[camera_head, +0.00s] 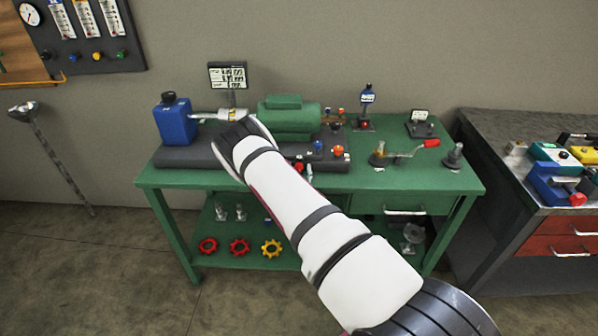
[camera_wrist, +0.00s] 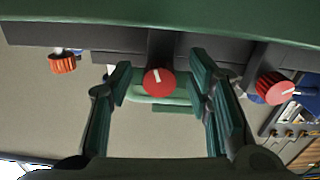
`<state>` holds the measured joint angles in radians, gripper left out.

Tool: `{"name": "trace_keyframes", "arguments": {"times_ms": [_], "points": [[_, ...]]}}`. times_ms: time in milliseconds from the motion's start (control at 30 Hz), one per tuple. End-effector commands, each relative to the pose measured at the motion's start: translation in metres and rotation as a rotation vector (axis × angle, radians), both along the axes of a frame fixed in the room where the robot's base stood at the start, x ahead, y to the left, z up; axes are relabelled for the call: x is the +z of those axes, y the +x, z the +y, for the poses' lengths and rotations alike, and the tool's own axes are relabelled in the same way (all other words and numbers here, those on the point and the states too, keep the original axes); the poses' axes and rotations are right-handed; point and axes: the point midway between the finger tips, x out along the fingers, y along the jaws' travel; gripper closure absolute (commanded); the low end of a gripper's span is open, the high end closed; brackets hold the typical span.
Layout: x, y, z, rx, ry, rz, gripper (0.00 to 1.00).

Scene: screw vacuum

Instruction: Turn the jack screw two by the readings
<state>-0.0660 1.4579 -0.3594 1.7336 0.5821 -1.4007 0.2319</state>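In the wrist view, a round red knob (camera_wrist: 158,82) with a white pointer mark sits in the middle, in front of a dark grey bar. My gripper (camera_wrist: 160,98) is open, with one dark green finger on each side of this knob. Gaps show between knob and fingers. I cannot tell which is screw two. In the head view, a white readings board (camera_head: 227,75) stands behind the machine, its figures too small to read. My arm hides part of the machine, and my fingers do not show there.
The green bench (camera_head: 390,185) carries a dark machine base (camera_head: 185,155), a green motor housing (camera_head: 290,115) and a blue canister (camera_head: 175,122). A red-handled tool (camera_head: 430,143) lies to the right. Handwheels (camera_head: 240,246) rest on the lower shelf. A second bench (camera_head: 500,160) stands at right.

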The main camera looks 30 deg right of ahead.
Motion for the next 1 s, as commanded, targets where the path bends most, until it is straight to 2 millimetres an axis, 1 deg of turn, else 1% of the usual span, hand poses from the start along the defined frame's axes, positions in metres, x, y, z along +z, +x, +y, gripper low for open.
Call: {"name": "trace_keyframes", "arguments": {"times_ms": [233, 367, 467, 700, 800, 900, 1000], "points": [[0.001, -0.001, 0.0, 0.0, -0.001, -0.001, 0.54], [0.0, -0.009, 0.007, 0.001, -0.001, 0.001, 0.54], [0.0, -0.023, 0.016, 0.001, -0.001, 0.002, 0.54], [0.0, -0.064, 0.043, 0.001, 0.0, 0.004, 0.54], [0.0, -0.078, 0.053, 0.001, 0.0, 0.003, 0.54], [0.0, -0.089, 0.06, 0.0, 0.0, 0.002, 0.54], [0.0, -0.096, 0.065, 0.001, -0.001, 0.001, 0.54]]}}
